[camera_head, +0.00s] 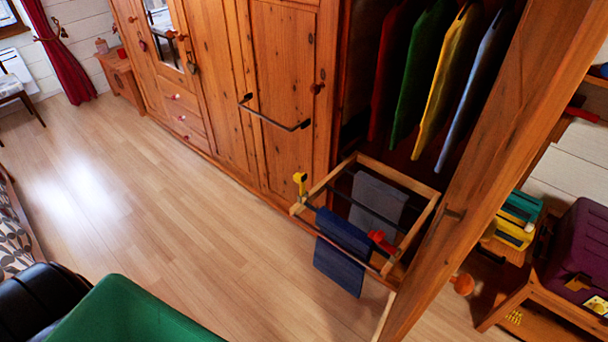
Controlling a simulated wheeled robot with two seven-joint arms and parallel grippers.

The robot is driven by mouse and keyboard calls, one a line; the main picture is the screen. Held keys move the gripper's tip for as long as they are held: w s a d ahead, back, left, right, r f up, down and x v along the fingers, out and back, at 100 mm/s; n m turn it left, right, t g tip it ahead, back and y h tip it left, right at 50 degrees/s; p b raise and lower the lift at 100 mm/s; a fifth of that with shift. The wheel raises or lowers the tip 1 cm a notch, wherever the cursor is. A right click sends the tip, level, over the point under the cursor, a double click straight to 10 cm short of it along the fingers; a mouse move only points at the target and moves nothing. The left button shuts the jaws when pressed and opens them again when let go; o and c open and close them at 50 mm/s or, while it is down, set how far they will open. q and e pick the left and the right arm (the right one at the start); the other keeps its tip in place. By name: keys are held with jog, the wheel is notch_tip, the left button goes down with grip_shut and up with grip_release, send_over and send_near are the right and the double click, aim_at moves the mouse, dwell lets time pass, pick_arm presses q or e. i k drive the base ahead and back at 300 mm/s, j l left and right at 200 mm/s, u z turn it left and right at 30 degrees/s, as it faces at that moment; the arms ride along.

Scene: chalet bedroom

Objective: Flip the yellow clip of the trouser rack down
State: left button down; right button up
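The trouser rack (319,185) is a wooden frame with dark bars, standing out from the lower part of the open wardrobe. The yellow clip (300,180) sits at the rack's left corner and sticks up above the frame. A red clip or handle (381,241) is at the rack's front right, lying more sideways. Navy trousers (340,262) hang over a front bar, and grey trousers (376,205) hang over a bar behind. Neither of my grippers shows in the head view.
Red, green, yellow and blue garments (448,75) hang above the rack. An open wardrobe door (490,165) stands right of it. A dark rail (275,119) juts from a closed door. A green container (125,315) fills the bottom left. The wooden floor (150,200) left of the rack is clear.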

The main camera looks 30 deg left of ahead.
aim_at(298, 177)
jog(key=i+j+z, duration=0.15)
jog(key=j+z, duration=0.15)
jog(key=j, duration=0.8)
jog(key=j+z, duration=0.3)
jog(key=j, duration=0.75)
jog(key=j+z, duration=0.15)
jog(key=j, duration=0.35)
jog(key=k+j+z, duration=0.1)
jog(key=j, duration=0.4)
jog(key=k+j+z, duration=0.15)
jog(key=j, duration=0.35)
jog(key=k, duration=0.4)
